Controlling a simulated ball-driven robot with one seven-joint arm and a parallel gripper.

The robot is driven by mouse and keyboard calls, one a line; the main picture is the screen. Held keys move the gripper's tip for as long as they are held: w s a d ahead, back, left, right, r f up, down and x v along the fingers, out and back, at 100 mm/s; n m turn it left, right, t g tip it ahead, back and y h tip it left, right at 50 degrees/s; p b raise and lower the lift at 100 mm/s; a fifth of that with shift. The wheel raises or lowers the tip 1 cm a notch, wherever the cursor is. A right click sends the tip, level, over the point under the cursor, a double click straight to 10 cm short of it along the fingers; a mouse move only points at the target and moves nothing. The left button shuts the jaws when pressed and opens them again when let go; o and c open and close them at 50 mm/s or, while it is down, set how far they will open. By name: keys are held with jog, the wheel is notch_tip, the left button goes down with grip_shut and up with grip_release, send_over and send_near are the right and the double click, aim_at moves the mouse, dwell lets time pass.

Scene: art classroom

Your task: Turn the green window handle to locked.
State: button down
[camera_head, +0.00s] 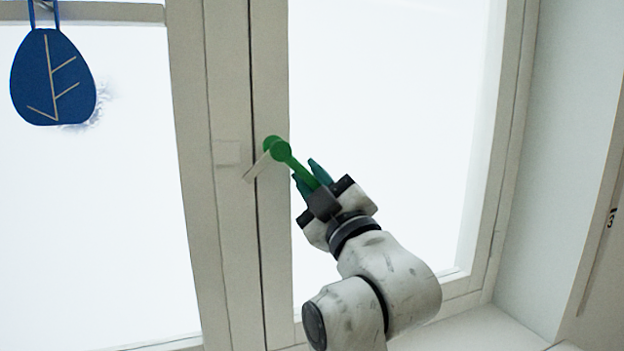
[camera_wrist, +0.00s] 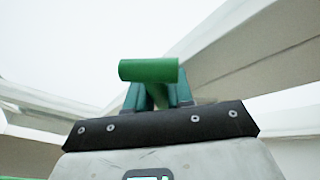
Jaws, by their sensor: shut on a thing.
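The green window handle (camera_head: 292,161) is on the window frame's middle upright in the head view. Its round hub is at the upper left and its lever slants down to the right. My gripper (camera_head: 316,180) has its teal fingers on both sides of the lever's lower end and is shut on it. In the wrist view the green handle (camera_wrist: 148,70) shows as a short cylinder above my gripper (camera_wrist: 158,96), with the lever running down between the fingers. The fingers hide the end of the lever.
A pale latch piece (camera_head: 256,166) sticks out beside the hub on the frame (camera_head: 228,200). A blue leaf-patterned ornament (camera_head: 53,78) hangs at the upper left. A white wall (camera_head: 560,150) stands at the right, with a sill (camera_head: 480,330) below the window.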

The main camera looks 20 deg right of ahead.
jog(key=c, duration=1.1)
grip_release()
